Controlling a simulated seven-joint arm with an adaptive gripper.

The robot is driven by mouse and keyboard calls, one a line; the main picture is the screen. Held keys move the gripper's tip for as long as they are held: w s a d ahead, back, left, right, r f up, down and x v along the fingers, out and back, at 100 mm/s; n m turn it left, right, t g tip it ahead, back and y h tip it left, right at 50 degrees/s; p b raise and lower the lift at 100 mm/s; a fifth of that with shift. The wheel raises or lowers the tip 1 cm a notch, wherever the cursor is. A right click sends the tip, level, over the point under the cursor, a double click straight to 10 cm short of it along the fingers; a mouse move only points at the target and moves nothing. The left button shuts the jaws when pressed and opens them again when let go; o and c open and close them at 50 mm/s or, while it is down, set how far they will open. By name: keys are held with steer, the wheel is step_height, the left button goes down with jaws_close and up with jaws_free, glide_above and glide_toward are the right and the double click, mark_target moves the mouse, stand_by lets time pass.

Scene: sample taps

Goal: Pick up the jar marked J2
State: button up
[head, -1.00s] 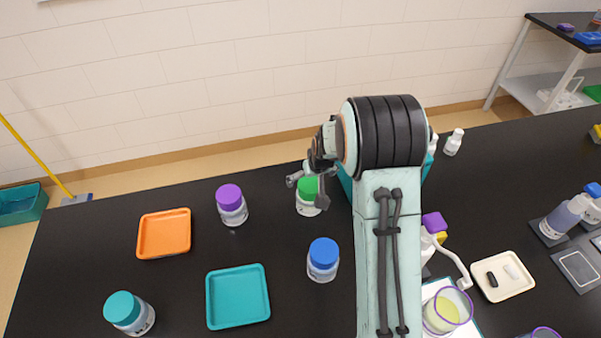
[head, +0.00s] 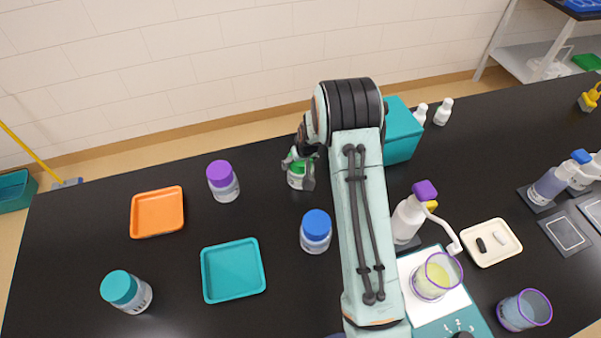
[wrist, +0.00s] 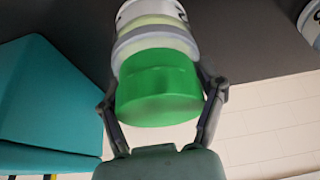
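A jar with a green cap (head: 298,167) stands on the black bench near its back edge. The cap (wrist: 158,92) fills the middle of the wrist view, with the pale jar body above it. A dark mark on its label is cut off, so I cannot read it. My gripper (head: 300,174) is lowered around this jar, one finger on each side. In the wrist view my gripper (wrist: 160,88) is open, its fingers straddling the cap close to its sides. A blue-capped jar (head: 315,232), a purple-capped jar (head: 223,182) and a teal-capped jar (head: 127,291) stand apart; their marks are unreadable.
A teal box (head: 402,135) stands just right of my gripper. An orange tray (head: 157,213) and a teal tray (head: 233,271) lie at left. A purple-topped wash bottle (head: 408,218), a beaker (head: 437,277) and a cream tray (head: 490,243) are at right. Bench between the jars is clear.

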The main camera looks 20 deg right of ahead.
steer(key=shift+s+f, duration=0.1)
steer(key=shift+c, duration=0.7)
